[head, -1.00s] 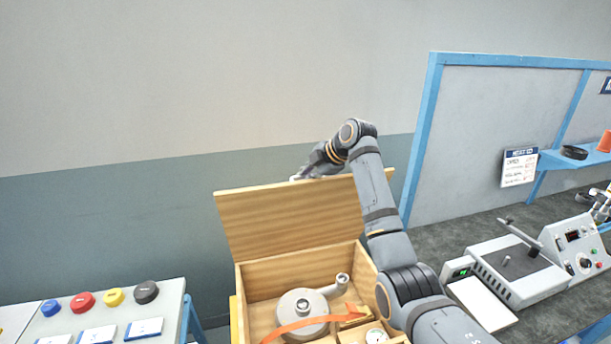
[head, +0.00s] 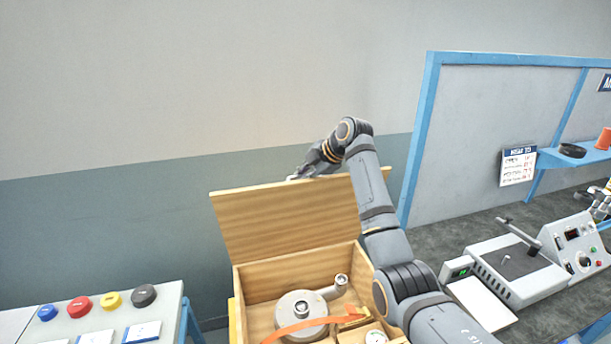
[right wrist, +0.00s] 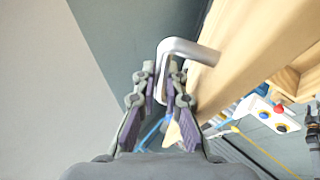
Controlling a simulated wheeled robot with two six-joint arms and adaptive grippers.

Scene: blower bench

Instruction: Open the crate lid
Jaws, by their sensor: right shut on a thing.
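The wooden crate lid (head: 285,222) stands raised at the back of the open wooden crate (head: 262,266). Inside the crate lie a grey blower housing (head: 302,309), an orange strap (head: 310,323) and a round gauge (head: 375,337). My right gripper (head: 296,177) is at the lid's top edge, partly hidden behind it. In the right wrist view my right gripper (right wrist: 163,92) is shut on a bent metal handle (right wrist: 188,50) that is fixed to the lid (right wrist: 255,50).
At left a white table (head: 165,305) carries blue, red, yellow and black knobs. At right a dark bench (head: 455,240) holds a grey machine (head: 510,265) and a control box (head: 575,245). A blue-framed panel (head: 490,110) stands behind the bench. The wall above the crate is clear.

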